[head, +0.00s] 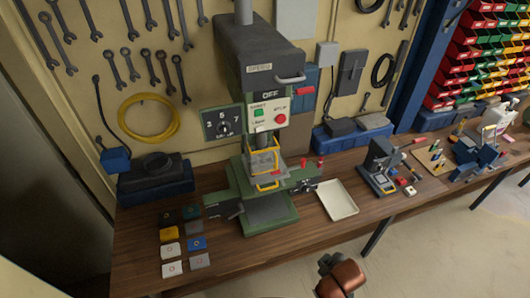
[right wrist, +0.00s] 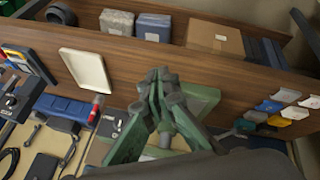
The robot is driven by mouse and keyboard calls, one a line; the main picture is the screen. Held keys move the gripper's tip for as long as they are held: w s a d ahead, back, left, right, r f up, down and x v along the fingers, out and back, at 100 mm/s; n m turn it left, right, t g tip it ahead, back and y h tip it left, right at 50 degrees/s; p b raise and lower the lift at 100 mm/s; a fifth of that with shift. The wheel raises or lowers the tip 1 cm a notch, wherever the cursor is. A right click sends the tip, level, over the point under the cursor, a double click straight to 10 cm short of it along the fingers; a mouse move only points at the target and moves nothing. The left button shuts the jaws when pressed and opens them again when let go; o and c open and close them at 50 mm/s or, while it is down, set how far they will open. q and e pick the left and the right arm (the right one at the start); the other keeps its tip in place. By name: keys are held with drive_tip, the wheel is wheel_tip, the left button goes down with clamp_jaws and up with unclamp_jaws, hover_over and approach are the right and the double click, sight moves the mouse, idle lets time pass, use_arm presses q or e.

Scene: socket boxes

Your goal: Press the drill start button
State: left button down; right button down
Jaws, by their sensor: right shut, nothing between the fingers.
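The drill press (head: 262,60) stands upright on the wooden bench in the head view. Its white front panel carries a green start button (head: 259,112) at left and a red button (head: 281,119) at right, under the word OFF. My right gripper (right wrist: 165,78) is shut and empty in the right wrist view, its fingertips together over the drill's green base (right wrist: 203,100). The buttons cannot be made out in that view. An orange-brown and dark piece of my arm shows at the head view's bottom edge, below and apart from the press. My left gripper is not in view.
A pale tray (head: 338,200) lies right of the press and also shows in the right wrist view (right wrist: 86,72). Coloured pads (head: 171,250) lie at left. A yellow guard (head: 266,184) sits below the panel. Small machines (head: 382,165) stand further right. The space before the panel looks clear.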

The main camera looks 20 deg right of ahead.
drive_tip(key=w+a+r+n+t, duration=0.35)
drive_tip(key=w+r+n, duration=0.4)
drive_tip(key=r, duration=0.25)
drive_tip(key=w+a+r+n+t, duration=0.35)
drive_tip(key=w+r+n, duration=0.4)
drive_tip(key=r, duration=0.25)
drive_tip(key=w+a+r+n+t+y, duration=0.1)
drive_tip(key=w+a+r+n+t, duration=0.1)
drive_tip(key=r+n, duration=0.6)
drive_tip(key=w+a+r+n+t, duration=0.2)
drive_tip(key=r+n, duration=0.6)
drive_tip(key=r, duration=0.5)
drive_tip(key=shift+w+a+r+t+y, duration=0.35)
drive_tip(key=shift+w+t, duration=0.25)
drive_tip(key=shift+w, duration=0.45)
drive_tip(key=shift+f, duration=0.1)
drive_tip(key=b, duration=0.5)
approach(259, 113)
drive_tip(key=w+f, duration=0.2)
drive_tip(key=w, duration=0.5)
drive_tip(key=shift+d+r, duration=0.2)
drive_tip(key=shift+d, duration=0.1)
